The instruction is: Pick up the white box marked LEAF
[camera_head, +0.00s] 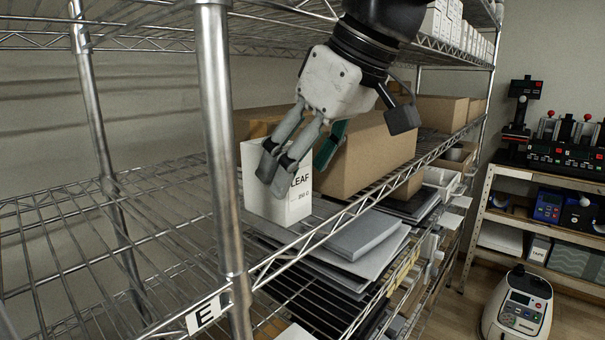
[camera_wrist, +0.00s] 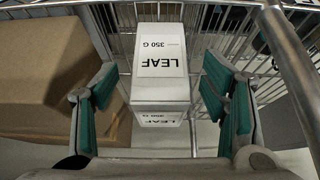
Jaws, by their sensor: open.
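The white box marked LEAF (camera_head: 256,190) stands upright on the wire shelf, just right of the shelf's front post. It also shows in the wrist view (camera_wrist: 160,65), with its LEAF and 350 G print upside down. My gripper (camera_head: 285,170) points down at the box from above, and its fingers cover part of the label side. In the wrist view my gripper (camera_wrist: 155,105) is open, with one green-padded finger on each side of the box. Gaps show between both pads and the box. I cannot tell how low the fingertips reach along it.
A large brown carton (camera_head: 370,155) stands close to the right of the box; it is on the left in the wrist view (camera_wrist: 50,75). A metal post (camera_head: 218,140) rises left of the box. The wire shelf (camera_head: 60,230) farther left is bare. Grey flat packs (camera_head: 360,235) lie lower down.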

